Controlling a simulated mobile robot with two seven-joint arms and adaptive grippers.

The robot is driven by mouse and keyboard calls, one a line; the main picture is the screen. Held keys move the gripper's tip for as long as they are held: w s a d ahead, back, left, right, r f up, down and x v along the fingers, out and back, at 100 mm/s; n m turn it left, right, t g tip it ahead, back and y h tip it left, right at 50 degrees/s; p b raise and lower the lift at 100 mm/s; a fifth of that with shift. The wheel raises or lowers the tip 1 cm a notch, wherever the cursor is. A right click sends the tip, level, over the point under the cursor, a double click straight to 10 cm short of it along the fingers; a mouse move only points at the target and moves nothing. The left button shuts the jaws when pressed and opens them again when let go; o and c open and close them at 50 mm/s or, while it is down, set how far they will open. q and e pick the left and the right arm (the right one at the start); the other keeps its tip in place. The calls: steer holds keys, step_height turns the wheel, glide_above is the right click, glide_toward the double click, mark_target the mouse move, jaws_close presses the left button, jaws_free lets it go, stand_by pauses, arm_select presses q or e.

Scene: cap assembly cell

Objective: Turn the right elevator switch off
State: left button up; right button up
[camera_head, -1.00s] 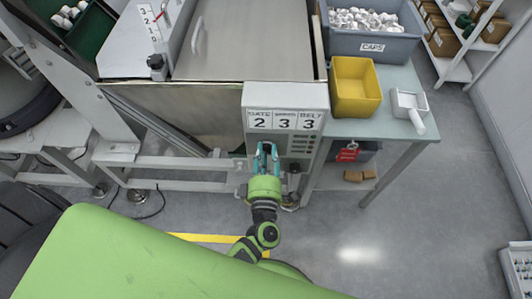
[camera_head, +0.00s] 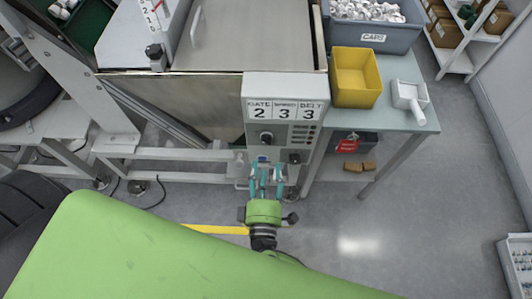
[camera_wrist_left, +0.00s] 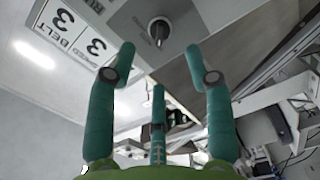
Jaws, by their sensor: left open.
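A grey control box (camera_head: 297,140) carries labels GATE 2, a middle label 3 and BELT 3. A dark round knob (camera_head: 266,138) sits on its face below the labels, and a second dark knob (camera_head: 294,157) is lower right. I cannot tell from any marking which is the right elevator switch. My left gripper (camera_head: 265,176) is open and empty just below the box, apart from the knobs. In the left wrist view its teal fingers (camera_wrist_left: 163,65) are spread, with a knob (camera_wrist_left: 160,31) on the panel beyond the fingertips. My right gripper is out of view.
A table (camera_head: 405,119) to the right of the box holds a yellow bin (camera_head: 355,88), a grey CAPS bin (camera_head: 365,40) and a white scoop (camera_head: 409,97). A metal machine frame (camera_head: 170,152) stands left.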

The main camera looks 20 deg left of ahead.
arm_select(q)
steer(key=v, duration=0.3)
steer(key=shift+s+d, duration=0.15)
steer(key=shift+s, duration=0.2)
steer(key=s+f+m+g+h, duration=0.4)
steer(key=f+m, duration=0.4)
steer(key=f, duration=0.5)
steer(key=s+f+m+g+h, duration=0.35)
steer(key=f+m, duration=0.45)
steer(key=f, duration=0.4)
steer(key=s+a+f+m+g+y, duration=0.1)
steer(key=s+a+f+m+g, duration=0.2)
steer(key=s+a+f, duration=0.3)
steer(key=s+a+f+m+g+y, duration=0.1)
steer(key=s+a+f+g, duration=0.4)
steer(key=s, duration=0.5)
steer(key=shift+s+a+f+m+g, duration=0.25)
steer(key=shift+a+f+m+g, duration=0.2)
steer(key=shift+a+m, duration=0.55)
